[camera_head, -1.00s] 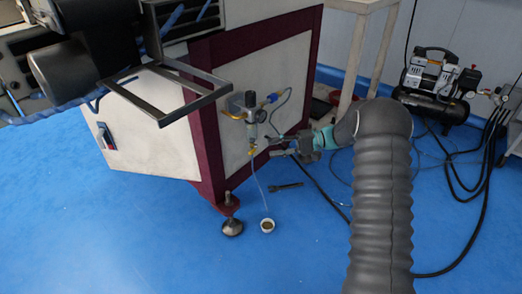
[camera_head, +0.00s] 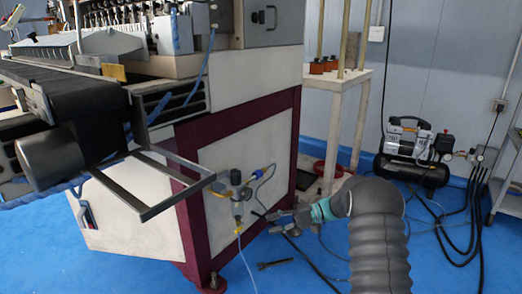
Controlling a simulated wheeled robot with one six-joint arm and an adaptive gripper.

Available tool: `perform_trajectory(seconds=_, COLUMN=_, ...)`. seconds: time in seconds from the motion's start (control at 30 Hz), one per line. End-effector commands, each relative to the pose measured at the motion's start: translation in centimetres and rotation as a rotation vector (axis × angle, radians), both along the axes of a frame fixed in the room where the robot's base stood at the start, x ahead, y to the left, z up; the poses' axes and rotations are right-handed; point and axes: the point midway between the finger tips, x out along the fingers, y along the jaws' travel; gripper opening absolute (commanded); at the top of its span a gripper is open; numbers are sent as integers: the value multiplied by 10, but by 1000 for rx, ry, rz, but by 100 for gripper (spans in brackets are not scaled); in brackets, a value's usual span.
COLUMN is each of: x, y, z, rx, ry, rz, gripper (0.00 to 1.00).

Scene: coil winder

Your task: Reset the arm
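My arm, in a grey ribbed sleeve, rises from the bottom right of the head view and bends left at its top. My gripper (camera_head: 276,221) is at its end, pointing left toward the side panel of the coil winder (camera_head: 245,150). The fingers look apart with nothing seen between them. They are small and partly hard to make out. The air regulator (camera_head: 237,191) with its yellow and blue fittings is on the panel, a little left of the fingertips, and seems apart from them.
A metal bracket frame (camera_head: 150,212) juts out from the machine at left. A compressor (camera_head: 412,160) with black hoses stands at the right rear. A pale stand (camera_head: 345,90) is behind my arm.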

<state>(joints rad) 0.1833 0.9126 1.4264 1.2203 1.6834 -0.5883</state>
Motion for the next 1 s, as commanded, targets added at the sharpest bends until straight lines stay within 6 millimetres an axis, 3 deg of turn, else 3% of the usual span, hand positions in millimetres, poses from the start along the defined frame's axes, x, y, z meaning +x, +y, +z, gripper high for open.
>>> perform_trajectory(seconds=0.2, x=-33, y=-9, z=-62, rx=-229, ry=193, rz=-6, gripper=38)
perform_trajectory(seconds=0.37, x=-69, y=-21, z=-70, rx=-419, ry=263, rz=-1, gripper=38)
perform_trajectory(seconds=0.57, x=-107, y=-35, z=-53, rx=-614, ry=271, rz=2, gripper=38)
perform_trajectory(seconds=1.0, x=-199, y=-72, z=31, rx=-1019, ry=105, rz=-33, gripper=38)
